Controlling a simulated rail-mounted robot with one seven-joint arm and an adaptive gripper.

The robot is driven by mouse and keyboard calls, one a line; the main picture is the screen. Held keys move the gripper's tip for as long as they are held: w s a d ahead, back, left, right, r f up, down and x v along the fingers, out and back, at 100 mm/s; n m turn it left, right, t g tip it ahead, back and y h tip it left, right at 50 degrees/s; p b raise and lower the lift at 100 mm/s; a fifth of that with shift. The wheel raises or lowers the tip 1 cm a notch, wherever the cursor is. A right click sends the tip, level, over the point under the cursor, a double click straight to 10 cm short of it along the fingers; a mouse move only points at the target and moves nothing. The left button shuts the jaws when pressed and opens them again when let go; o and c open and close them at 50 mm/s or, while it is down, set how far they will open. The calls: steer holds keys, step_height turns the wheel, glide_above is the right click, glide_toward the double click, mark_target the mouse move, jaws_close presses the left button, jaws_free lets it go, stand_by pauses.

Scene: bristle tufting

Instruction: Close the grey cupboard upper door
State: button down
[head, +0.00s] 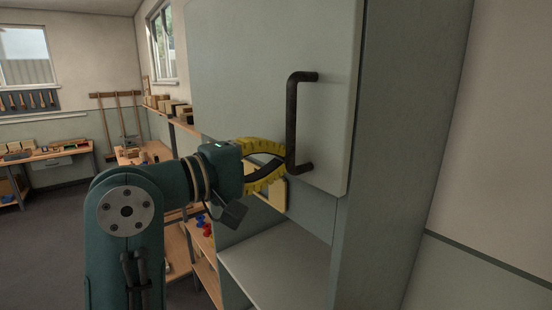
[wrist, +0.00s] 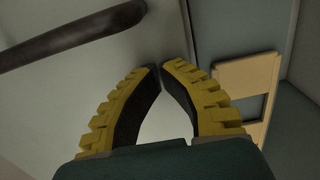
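The grey cupboard's upper door (head: 245,65) is a flat pale grey-green panel filling the upper middle of the head view. My gripper (head: 282,154), with yellow ribbed fingers, is beside the handle's lower end. In the wrist view, the fingertips (wrist: 161,66) meet with nothing held between them. The handle (wrist: 70,36) passes at upper left there, apart from the fingers. Contact with the door is unclear.
Below the door is an open compartment with a grey shelf (head: 275,262). A pale wooden piece with a dark opening (wrist: 248,88) lies right of my fingers in the wrist view. A workbench (head: 45,153) stands far left, and open floor (head: 50,240) lies before it.

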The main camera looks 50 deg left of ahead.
steer(key=shift+w, duration=0.2)
stand_by(0.3)
steer(key=s+d+b, duration=0.5)
steer(key=s+d, duration=0.1)
steer(key=s, duration=0.5)
steer(key=shift+s+d, duration=0.25)
steer(key=shift+d, duration=0.05)
